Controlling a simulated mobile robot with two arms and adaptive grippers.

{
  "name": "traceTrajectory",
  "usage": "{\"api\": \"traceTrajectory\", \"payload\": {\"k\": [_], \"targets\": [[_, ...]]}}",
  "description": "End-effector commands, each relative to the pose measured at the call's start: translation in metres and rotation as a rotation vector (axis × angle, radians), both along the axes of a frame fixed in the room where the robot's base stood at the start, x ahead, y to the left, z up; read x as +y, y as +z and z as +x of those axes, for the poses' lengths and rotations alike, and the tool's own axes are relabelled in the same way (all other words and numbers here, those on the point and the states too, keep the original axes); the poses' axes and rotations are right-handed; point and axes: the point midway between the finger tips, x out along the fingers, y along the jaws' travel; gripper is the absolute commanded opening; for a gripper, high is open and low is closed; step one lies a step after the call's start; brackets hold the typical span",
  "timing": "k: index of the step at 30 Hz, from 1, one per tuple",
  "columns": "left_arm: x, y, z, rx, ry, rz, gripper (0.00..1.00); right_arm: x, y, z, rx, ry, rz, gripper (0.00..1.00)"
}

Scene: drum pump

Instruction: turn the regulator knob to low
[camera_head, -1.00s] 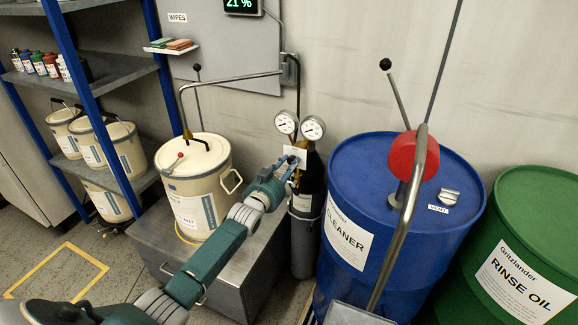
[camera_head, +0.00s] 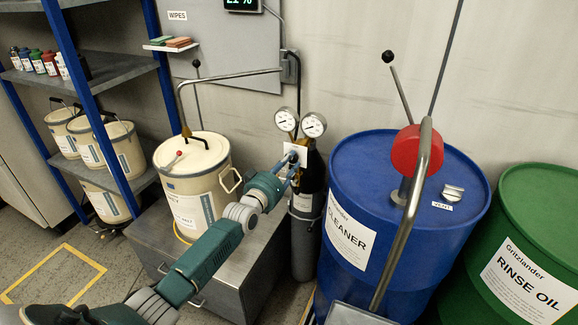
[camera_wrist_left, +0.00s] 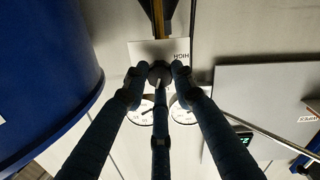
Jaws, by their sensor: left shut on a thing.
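The regulator sits on top of a dark gas cylinder (camera_head: 309,205) and carries two round white gauges (camera_head: 286,119). Its knob (camera_wrist_left: 160,72) shows in the left wrist view as a dark round end with a pale mark, between my fingers. A white card (camera_wrist_left: 150,48) behind it reads HIGH, upside down in that view; any other marking is hidden. My left gripper (camera_head: 292,158) reaches the regulator from the front left, its fingers closed around the knob. In the head view the fingers hide most of the knob. My right gripper is out of view.
The blue cleaner drum (camera_head: 350,190) with a red-headed pump stands close to the right of the cylinder. A cream bucket (camera_head: 205,205) stands on a grey metal box (camera_head: 245,260) to the left. A green drum (camera_head: 530,235) is at far right.

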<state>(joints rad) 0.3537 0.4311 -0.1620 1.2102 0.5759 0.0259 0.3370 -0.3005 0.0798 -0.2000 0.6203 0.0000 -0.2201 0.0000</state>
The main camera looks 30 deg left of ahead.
Motion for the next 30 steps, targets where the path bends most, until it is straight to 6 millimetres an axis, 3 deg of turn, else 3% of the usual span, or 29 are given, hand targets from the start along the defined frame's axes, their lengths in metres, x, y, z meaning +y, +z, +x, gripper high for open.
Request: {"api": "traceTrajectory", "payload": {"k": [12,29,30], "targets": [[0.0002,-0.0028,-0.0005,-0.007,0.000,-0.187,0.00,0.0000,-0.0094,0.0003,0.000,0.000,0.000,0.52],[-0.0002,-0.0029,-0.0006,-0.006,0.000,-0.210,0.00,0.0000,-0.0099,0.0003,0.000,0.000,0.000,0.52],[-0.0002,-0.0029,-0.0006,-0.007,-0.001,-0.210,0.34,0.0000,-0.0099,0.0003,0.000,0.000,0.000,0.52]]}}
